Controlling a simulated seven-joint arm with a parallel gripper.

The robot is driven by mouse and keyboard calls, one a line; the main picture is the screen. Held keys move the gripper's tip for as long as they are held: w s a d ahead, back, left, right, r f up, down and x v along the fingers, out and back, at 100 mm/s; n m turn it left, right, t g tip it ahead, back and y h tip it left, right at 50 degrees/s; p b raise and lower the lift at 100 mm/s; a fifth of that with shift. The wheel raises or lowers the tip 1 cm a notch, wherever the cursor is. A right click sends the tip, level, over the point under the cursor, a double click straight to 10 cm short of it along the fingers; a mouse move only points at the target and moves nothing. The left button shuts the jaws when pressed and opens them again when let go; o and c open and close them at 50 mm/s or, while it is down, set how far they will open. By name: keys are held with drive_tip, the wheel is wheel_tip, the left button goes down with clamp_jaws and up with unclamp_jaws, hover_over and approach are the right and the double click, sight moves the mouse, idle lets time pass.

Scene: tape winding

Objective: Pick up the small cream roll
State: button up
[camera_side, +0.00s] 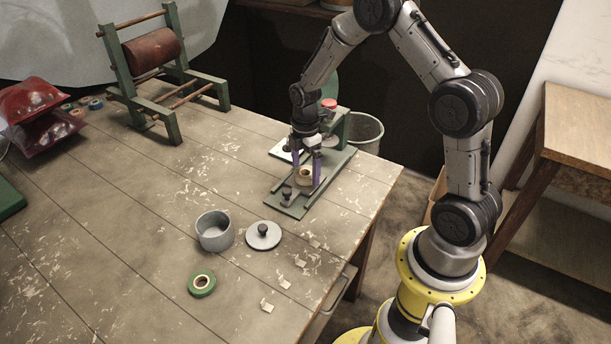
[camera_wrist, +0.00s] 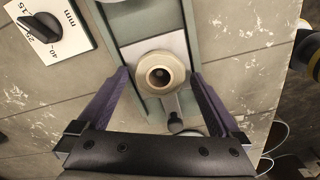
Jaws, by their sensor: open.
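The small cream roll (camera_wrist: 160,74) sits on the green winding fixture, its dark centre hole facing the wrist camera. In the side view the cream roll (camera_side: 305,176) shows partly between the fingers. My gripper (camera_side: 308,170) is open over the fixture with its purple fingers pointing down. In the wrist view my gripper (camera_wrist: 158,95) has one finger on each side of the roll, with visible gaps. I cannot tell exactly how far down the fingers reach beside it.
The green fixture (camera_side: 297,203) has a dark knob (camera_side: 286,193) at its near end. A dial plate (camera_wrist: 60,38) lies beside it. A grey pot (camera_side: 214,232), its lid (camera_side: 263,236) and a green tape roll (camera_side: 201,284) stand nearer. A large roller stand (camera_side: 172,120) is at the back left.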

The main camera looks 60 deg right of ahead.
drive_tip(key=shift+f, duration=0.4)
drive_tip(key=shift+c, duration=0.2)
drive_tip(key=c, duration=1.3)
drive_tip(key=shift+r, duration=0.15)
